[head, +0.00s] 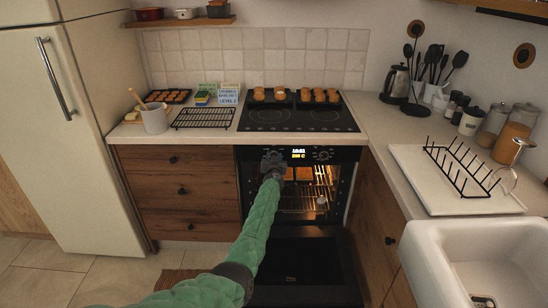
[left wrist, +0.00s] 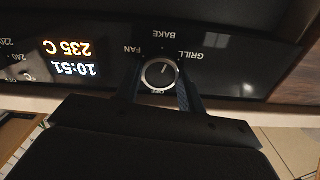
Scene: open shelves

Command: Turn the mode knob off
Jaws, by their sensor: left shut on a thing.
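The mode knob (left wrist: 157,75) is a round black dial with a silver rim on the oven's black panel. My left gripper (head: 273,161) is at the left of the panel in the head view and hides the knob there. In the left wrist view its fingers (left wrist: 157,88) are shut on the knob, one on each side. My right gripper is not in view.
The oven door (head: 300,270) hangs open below my arm, with a lit rack inside. Drawers (head: 180,190) stand left.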

